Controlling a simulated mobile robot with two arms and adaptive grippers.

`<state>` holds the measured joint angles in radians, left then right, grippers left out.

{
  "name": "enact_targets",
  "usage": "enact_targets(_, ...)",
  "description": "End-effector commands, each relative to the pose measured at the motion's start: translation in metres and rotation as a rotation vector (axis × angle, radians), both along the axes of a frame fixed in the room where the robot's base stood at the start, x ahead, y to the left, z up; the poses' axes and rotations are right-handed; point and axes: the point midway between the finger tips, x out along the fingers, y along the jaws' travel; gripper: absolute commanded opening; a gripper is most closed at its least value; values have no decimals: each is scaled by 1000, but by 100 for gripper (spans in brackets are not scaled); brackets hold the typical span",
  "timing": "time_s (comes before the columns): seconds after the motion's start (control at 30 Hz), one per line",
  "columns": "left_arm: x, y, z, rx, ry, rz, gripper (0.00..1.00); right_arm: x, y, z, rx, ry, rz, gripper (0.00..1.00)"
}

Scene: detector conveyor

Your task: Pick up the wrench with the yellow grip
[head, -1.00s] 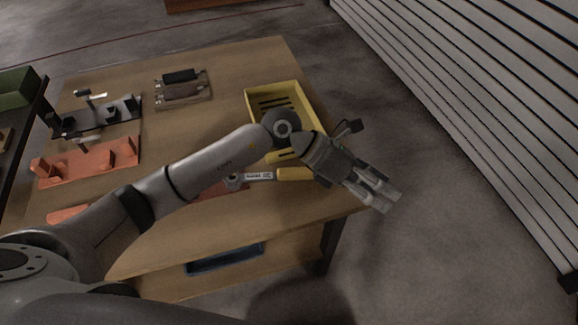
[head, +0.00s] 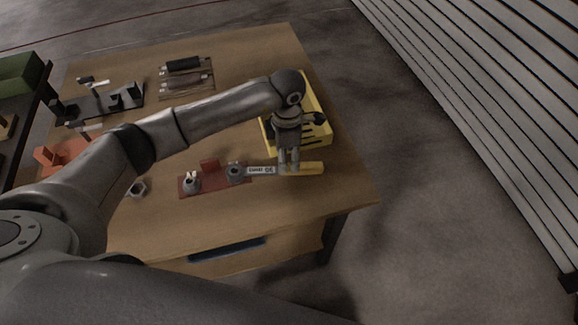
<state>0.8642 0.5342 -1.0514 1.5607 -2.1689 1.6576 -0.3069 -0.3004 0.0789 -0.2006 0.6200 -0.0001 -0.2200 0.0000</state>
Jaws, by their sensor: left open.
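The wrench (head: 262,171) lies flat on the wooden table near its front right. Its grey head points left and its yellow grip (head: 312,168) points right. My left gripper (head: 289,170) points down over the wrench, with its fingertips overlapping the left end of the yellow grip in the head view. It is open. I cannot tell whether the fingers touch the wrench or hang just above it. My right gripper is not in view.
A yellow slotted tray (head: 324,132) stands right behind my left gripper. A dark red mat (head: 212,191) with small grey parts lies left of the wrench. Orange (head: 62,158) and black (head: 131,98) fixtures stand on the left. The table's front strip (head: 240,217) is clear.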

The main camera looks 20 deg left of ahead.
Motion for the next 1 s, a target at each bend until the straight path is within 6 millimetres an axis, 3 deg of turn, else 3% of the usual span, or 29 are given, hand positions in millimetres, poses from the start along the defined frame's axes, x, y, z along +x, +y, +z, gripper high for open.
enact_targets(0.23,-3,-5,-27,-2,6,1,52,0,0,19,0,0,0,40)
enact_targets(0.4,-2,-5,-49,-2,2,1,52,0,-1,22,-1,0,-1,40)
enact_targets(0.67,-2,-5,-54,-2,0,-1,52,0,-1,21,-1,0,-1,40)
enact_targets(1.0,-2,-5,-53,-2,0,-1,11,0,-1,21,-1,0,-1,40)
